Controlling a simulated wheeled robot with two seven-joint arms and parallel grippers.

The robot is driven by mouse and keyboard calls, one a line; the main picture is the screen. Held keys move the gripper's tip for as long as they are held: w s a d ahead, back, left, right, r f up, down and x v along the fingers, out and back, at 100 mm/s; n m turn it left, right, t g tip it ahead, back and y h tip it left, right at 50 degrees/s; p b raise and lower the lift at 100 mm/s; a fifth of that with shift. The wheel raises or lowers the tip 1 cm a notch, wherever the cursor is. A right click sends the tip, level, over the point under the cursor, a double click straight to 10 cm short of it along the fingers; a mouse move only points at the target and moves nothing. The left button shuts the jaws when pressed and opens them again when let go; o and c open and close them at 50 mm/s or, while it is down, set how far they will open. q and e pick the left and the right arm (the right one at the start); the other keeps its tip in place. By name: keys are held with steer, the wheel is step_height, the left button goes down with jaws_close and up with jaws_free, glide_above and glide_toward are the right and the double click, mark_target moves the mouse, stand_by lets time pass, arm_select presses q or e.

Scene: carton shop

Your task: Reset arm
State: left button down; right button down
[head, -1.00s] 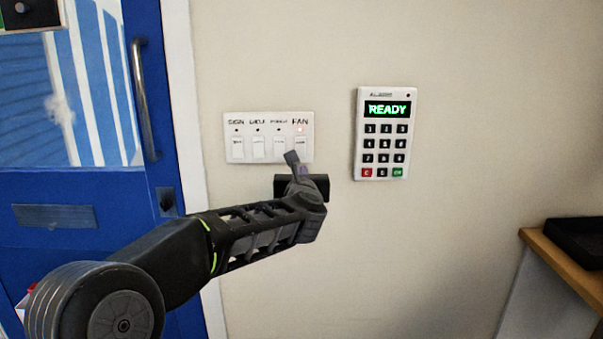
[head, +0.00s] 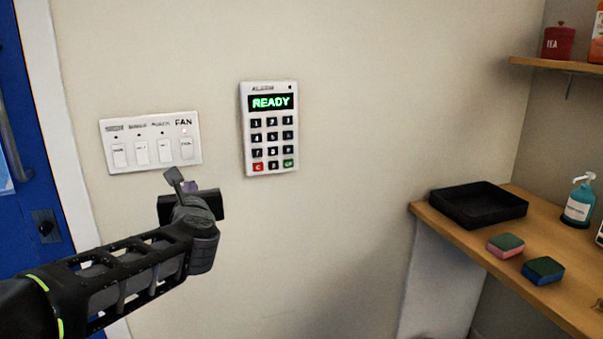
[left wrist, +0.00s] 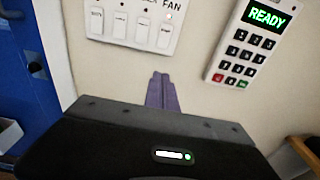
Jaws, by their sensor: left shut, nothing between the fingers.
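My left gripper (head: 176,181) is shut and empty in the head view, just below the right end of the white switch panel (head: 130,155). In the left wrist view its closed purple-grey fingers (left wrist: 160,92) point at the wall below the panel, with wall showing between. The panel has several rocker switches, and the one labelled FAN has a lit red light above it. The white alarm keypad (head: 270,160) is right of the panel and its green display reads READY. My right gripper is in neither view.
A blue door (head: 22,130) with a metal handle is at the left. A wooden counter (head: 450,228) at the right holds a black tray (head: 478,207), two sponges (head: 506,245) and a soap bottle (head: 579,203). A shelf above holds a red tea tin (head: 560,42). The wall between is bare.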

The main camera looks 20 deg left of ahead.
arm_select(q)
steer(key=w+d+f+m+h, duration=0.25)
steer(key=d+f+m, duration=0.25)
steer(key=f+m, duration=0.45)
steer(key=w+d+f+m+h, duration=0.2)
steer(key=d+f+m+h, duration=0.2)
steer(key=f+m, duration=0.55)
steer(key=s+d+f+m+g+h+p, duration=0.1)
steer(key=s+d+f+m+g+h, duration=0.1)
steer(key=d+f+m, duration=0.5)
steer(key=s+d+f+m+g+h+p, duration=0.1)
steer(key=s+d+f+m+h, duration=0.15)
steer(key=f+m, duration=0.5)
steer(key=s+d+f+m+g+h+p, duration=0.1)
steer(key=s+d+f+m+g, duration=0.15)
steer(key=s+d+f, duration=0.45)
steer(key=s+d+f+m+g+h, duration=0.1)
steer(key=s+d+f+m+g, duration=0.2)
steer(key=f, duration=0.5)
steer(key=s+d+f+m+g+p, duration=0.1)
steer(key=s+d+f, duration=0.3)
steer(key=s, duration=0.5)
steer(key=s+d+f+m+g+h+p, duration=0.1)
steer(key=s+d+f+g, duration=0.2)
steer(key=s, duration=0.7)
steer(key=shift+d+f+m, duration=0.3)
steer(key=shift+d+f, duration=0.15)
steer(key=shift+f, duration=0.2)
